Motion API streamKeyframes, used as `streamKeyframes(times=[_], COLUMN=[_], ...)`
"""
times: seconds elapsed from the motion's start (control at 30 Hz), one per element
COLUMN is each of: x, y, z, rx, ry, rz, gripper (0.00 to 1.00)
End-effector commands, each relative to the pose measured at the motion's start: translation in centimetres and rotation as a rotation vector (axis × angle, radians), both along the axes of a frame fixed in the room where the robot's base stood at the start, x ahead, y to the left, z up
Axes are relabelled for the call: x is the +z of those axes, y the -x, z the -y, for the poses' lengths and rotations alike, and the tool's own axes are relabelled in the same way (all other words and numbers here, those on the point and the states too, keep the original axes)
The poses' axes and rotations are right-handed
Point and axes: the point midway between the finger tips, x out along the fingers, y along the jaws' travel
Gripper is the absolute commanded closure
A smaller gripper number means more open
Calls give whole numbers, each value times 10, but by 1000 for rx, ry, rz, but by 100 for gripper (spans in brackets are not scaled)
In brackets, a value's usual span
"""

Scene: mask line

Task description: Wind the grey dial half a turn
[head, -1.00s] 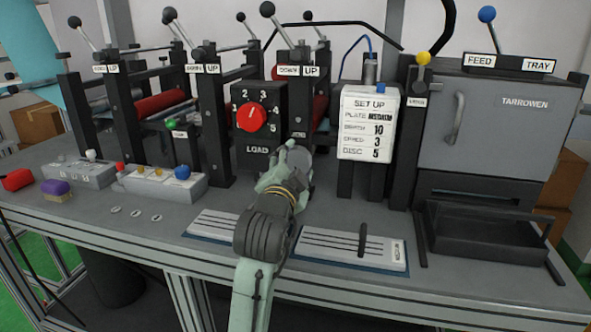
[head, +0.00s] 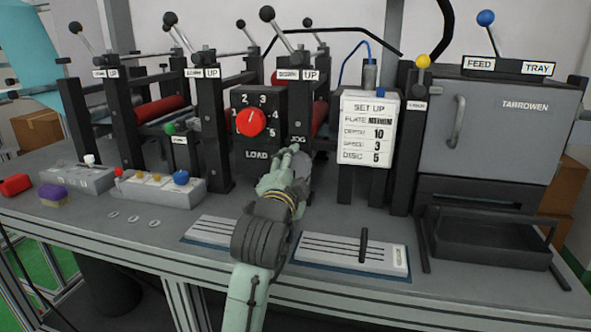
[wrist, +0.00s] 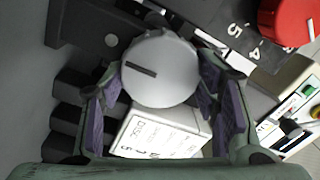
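The grey dial (wrist: 160,68) is a round knob with a dark pointer line, which runs roughly sideways towards the left in the wrist view. In the head view it is partly hidden behind my fingers, under the JOG label. My gripper (wrist: 162,80) has one purple-padded finger on each side of the dial. The fingertips are very close to its rim; whether they press on it I cannot tell. My gripper also shows in the head view (head: 290,158), pointing at the dial.
A red numbered dial (head: 251,122) on the LOAD panel sits just left of and above my gripper. The SET UP card (head: 368,125) stands to the right. Flat slotted plates (head: 350,253) lie on the bench below. Black posts and levers rise behind.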

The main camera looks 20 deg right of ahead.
Motion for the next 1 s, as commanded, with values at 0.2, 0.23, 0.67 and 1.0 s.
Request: streamKeyframes(times=[0.2,0.23,0.67,1.0], x=[0,0,0,-2], y=[0,0,3,48], z=[0,0,-3,-31], rx=[0,0,1,2], ry=[1,1,1,2], rz=[-1,-1,0,1], gripper=[31,29,24,24])
